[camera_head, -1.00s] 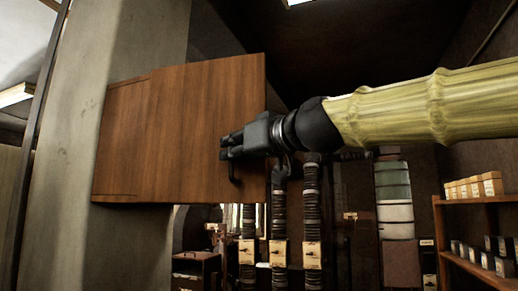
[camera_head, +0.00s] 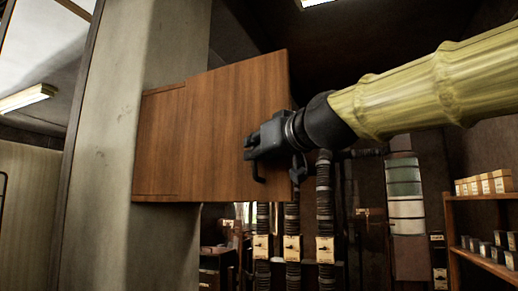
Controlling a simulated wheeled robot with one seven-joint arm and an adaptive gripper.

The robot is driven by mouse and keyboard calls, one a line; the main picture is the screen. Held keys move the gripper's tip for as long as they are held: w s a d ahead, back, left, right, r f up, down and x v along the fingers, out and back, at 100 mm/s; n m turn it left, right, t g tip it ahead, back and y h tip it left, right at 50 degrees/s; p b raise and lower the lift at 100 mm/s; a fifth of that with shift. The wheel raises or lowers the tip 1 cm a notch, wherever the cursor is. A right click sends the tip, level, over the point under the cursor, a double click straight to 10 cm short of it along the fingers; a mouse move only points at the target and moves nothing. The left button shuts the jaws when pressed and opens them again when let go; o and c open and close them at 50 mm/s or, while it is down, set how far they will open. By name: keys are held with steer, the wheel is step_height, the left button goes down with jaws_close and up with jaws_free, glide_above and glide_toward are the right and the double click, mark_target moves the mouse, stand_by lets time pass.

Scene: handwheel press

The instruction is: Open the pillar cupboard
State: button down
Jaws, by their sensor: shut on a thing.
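The brown wooden pillar cupboard (camera_head: 160,145) is fixed to the concrete pillar. Its door (camera_head: 222,125) stands at an angle to the narrow left part of the cupboard, with its right edge swung out, so it looks partly open. The inside is hidden from this side. A dark handle (camera_head: 259,174) sits near the door's right edge. My gripper (camera_head: 256,151) is shut on this handle, coming from the right; its fingers hide the handle's upper part.
The concrete pillar (camera_head: 115,130) rises at left. Behind and below the door are dark ribbed columns with tags (camera_head: 324,195). A wooden shelf (camera_head: 478,197) with small boxes stands at right. My arm fills the upper right.

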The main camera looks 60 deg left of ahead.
steer(key=c, duration=1.5)
jaws_free()
steer(key=shift+s+r, duration=0.15)
steer(key=shift+r, duration=0.4)
steer(key=shift+a, duration=0.1)
steer(key=shift+f, duration=0.15)
steer(key=d, duration=1.1)
steer(key=shift+d+f, duration=0.25)
steer(key=shift+d, duration=0.15)
